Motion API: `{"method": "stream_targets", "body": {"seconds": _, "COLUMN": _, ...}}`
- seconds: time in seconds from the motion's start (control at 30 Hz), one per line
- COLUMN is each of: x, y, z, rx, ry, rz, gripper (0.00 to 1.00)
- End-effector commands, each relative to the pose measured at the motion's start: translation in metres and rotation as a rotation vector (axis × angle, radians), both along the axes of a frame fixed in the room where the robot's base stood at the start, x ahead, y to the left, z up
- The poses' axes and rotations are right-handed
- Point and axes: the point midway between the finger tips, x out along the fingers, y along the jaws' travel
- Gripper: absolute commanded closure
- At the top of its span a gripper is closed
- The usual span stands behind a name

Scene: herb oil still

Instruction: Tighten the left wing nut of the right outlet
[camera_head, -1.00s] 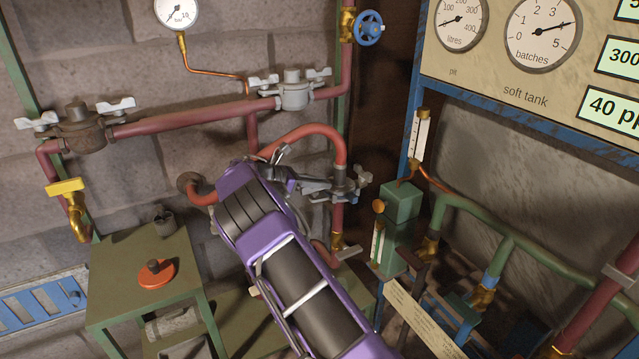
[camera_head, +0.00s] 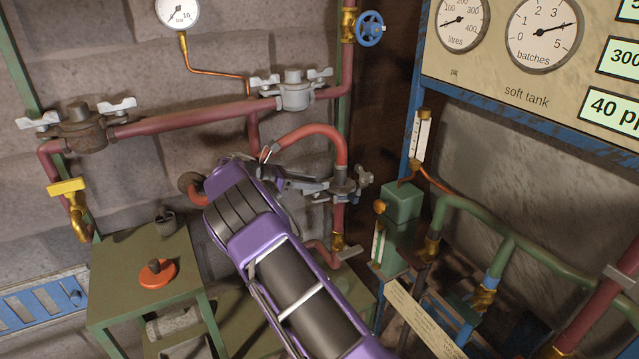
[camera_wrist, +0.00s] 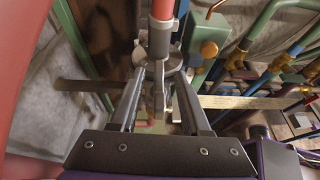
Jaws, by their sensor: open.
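The right outlet's grey clamp fitting (camera_head: 345,187) sits on the red pipe, below the curved red hose, with one wing nut (camera_head: 363,177) showing on its right side. My gripper (camera_head: 322,186) comes from the left and reaches the fitting's left side, where it hides the left wing nut in the head view. In the wrist view my gripper (camera_wrist: 158,92) is open, with a finger on each side of a grey upright wing (camera_wrist: 158,88) beneath the fitting (camera_wrist: 157,52). I cannot tell whether either finger touches it.
A second grey fitting with pale wing nuts (camera_head: 294,90) and a darker one (camera_head: 80,125) sit on the upper pipe. A green table (camera_head: 120,275) with an orange knob disc (camera_head: 157,274) stands left. A green box (camera_head: 403,203) and pipes crowd the right.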

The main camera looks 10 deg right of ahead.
Motion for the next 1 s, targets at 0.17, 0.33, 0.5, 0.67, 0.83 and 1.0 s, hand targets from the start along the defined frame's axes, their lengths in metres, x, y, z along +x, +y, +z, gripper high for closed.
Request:
{"method": "stream_targets", "body": {"seconds": 0.17, "x": -0.010, "y": 0.042, "z": 0.019, "rx": 0.002, "ry": -0.002, "rz": 0.004, "gripper": 0.53}}
{"method": "stream_targets", "body": {"seconds": 0.33, "x": -0.021, "y": 0.079, "z": 0.034, "rx": 0.002, "ry": -0.002, "rz": 0.004, "gripper": 0.53}}
{"method": "stream_targets", "body": {"seconds": 0.5, "x": -0.029, "y": 0.107, "z": 0.046, "rx": 0.002, "ry": -0.003, "rz": 0.002, "gripper": 0.53}}
{"method": "stream_targets", "body": {"seconds": 0.67, "x": -0.033, "y": 0.121, "z": 0.053, "rx": 0.000, "ry": -0.001, "rz": 0.000, "gripper": 0.53}}
{"method": "stream_targets", "body": {"seconds": 0.83, "x": -0.035, "y": 0.126, "z": 0.055, "rx": 0.000, "ry": -0.002, "rz": -0.001, "gripper": 0.53}}
{"method": "stream_targets", "body": {"seconds": 1.0, "x": -0.035, "y": 0.125, "z": 0.055, "rx": 0.000, "ry": -0.001, "rz": 0.000, "gripper": 0.53}}
